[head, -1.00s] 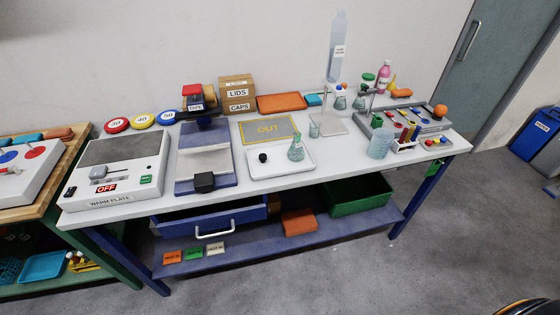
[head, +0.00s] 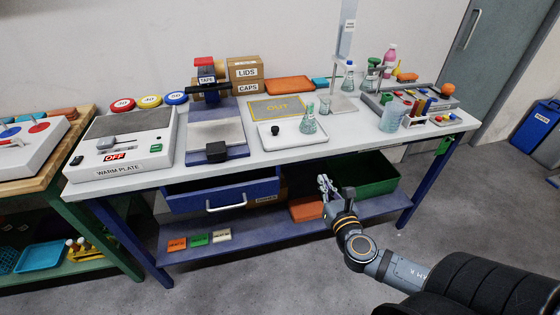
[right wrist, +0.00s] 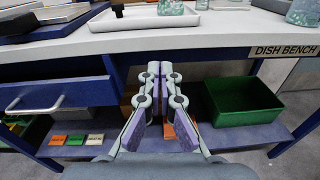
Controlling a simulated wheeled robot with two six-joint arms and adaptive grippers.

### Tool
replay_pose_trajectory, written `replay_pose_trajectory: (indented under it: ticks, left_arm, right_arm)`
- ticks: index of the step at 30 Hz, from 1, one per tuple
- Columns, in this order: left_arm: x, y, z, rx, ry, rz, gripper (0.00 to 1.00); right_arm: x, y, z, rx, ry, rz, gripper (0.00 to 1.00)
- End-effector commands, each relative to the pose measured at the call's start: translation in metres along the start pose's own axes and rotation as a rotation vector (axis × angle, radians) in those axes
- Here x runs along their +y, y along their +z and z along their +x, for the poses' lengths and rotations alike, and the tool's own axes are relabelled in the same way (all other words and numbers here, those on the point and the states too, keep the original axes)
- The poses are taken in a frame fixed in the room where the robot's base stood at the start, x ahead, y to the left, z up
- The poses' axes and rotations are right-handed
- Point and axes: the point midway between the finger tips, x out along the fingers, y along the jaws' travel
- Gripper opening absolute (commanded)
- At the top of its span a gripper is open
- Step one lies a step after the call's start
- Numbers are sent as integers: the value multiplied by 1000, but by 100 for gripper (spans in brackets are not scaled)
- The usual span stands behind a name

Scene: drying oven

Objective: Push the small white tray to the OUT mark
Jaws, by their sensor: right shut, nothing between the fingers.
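The grey OUT mark (head: 262,117) with a yellow outline lies flat just behind the tray, uncovered. Part of the tray also shows at the top of the right wrist view (right wrist: 122,22). My right gripper (head: 324,183) is shut and empty, in front of the bench and below its top, apart from the tray. It fills the middle of the right wrist view (right wrist: 159,68). My left gripper is not in view.
The bench's front edge (right wrist: 230,38) lies between my right gripper and the tray. A blue drawer (head: 225,194) stands partly out at the left, and a green bin (head: 368,174) sits below. A beaker (head: 391,119) and stand (head: 347,104) are right of the tray.

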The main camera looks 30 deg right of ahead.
Motion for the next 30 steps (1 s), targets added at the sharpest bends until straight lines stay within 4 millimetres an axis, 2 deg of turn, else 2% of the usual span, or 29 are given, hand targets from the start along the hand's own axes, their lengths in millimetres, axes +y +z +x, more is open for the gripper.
replay_pose_trajectory:
  ticks: [3,8,11,17,24,30]
  left_arm:
    - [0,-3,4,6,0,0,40]
    - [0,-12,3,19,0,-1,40]
    - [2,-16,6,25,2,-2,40]
    - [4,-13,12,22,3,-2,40]
    - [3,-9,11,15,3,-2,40]
    - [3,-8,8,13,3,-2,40]
  right_arm:
    - [16,21,-7,-53,36,-65,0]
    - [18,25,-6,-61,38,-72,0]
    - [18,25,4,-62,35,-69,0]
    - [19,27,43,-64,34,-64,0]
    - [22,32,94,-62,35,-62,0]
    - [23,33,123,-59,36,-66,0]
